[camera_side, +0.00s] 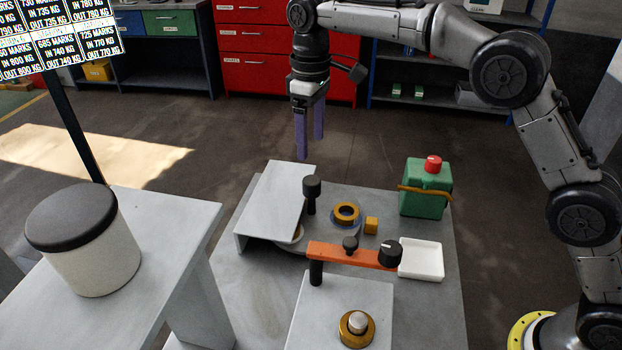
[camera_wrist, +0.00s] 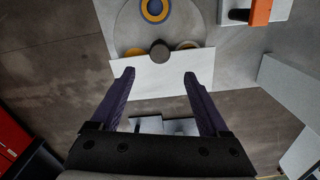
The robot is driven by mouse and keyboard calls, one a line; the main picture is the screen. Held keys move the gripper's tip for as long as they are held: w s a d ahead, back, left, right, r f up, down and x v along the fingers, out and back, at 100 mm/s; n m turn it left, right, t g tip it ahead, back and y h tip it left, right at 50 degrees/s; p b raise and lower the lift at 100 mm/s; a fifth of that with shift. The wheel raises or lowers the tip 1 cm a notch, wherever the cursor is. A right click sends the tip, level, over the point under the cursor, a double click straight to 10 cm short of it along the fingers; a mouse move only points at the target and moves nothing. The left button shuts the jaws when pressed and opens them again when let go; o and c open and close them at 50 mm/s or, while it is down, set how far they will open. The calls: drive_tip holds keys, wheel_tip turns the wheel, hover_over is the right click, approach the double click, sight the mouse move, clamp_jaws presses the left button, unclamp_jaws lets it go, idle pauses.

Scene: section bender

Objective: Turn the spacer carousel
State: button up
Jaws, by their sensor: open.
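The spacer carousel is a flat grey disc (camera_wrist: 125,25), partly hidden under a white cover plate (camera_side: 275,200). A dark upright knob (camera_side: 312,187) stands at the plate's edge; the wrist view also shows the knob (camera_wrist: 160,51). A gold ring with a blue rim or ring (camera_side: 345,213) lies on the open side of the disc.
An orange arm (camera_side: 340,255) with black knobs crosses in front of the disc. Nearby are a gold block (camera_side: 371,225), a white tray (camera_side: 421,261) and a green box with red button (camera_side: 424,190). A gold ring surrounds a pale peg (camera_side: 358,322) in front.

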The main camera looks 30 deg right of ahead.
sight(311, 179)
wheel_tip(311, 179, down, 11)
drive_tip(key=shift+r, duration=0.1)
idle(0.3)
clamp_jaws()
drive_tip(key=shift+r, duration=0.1)
idle(1.3)
